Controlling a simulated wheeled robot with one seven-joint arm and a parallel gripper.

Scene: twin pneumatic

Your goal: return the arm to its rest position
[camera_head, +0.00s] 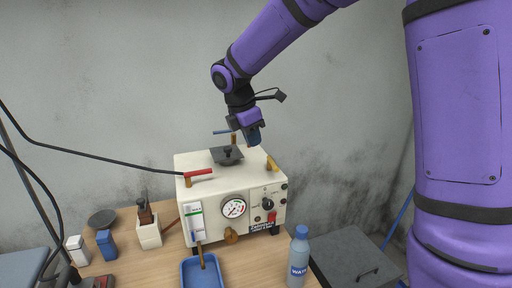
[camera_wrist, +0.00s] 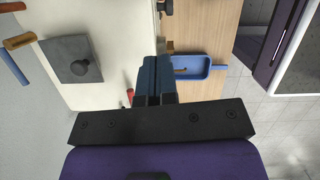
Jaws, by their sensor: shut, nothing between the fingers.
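My purple arm reaches in from the upper right in the head view. My gripper (camera_head: 254,137) hangs above the right rear part of the cream pneumatic unit (camera_head: 212,208), apart from it as far as I can tell. In the wrist view, the blue fingers of my gripper (camera_wrist: 154,80) are together with nothing between them. The unit's pale top (camera_wrist: 110,55) lies below. A dark square plate with a knob (camera_wrist: 78,60) sits on that top, to the left of the fingers in the wrist view.
The unit has a red lever (camera_head: 199,173), a yellow lever (camera_head: 272,163) and a gauge (camera_head: 233,208). A blue tray (camera_head: 187,272) and a water bottle (camera_head: 298,258) stand in front. A white block (camera_head: 148,232) stands left. A black hose (camera_head: 100,155) runs to the unit.

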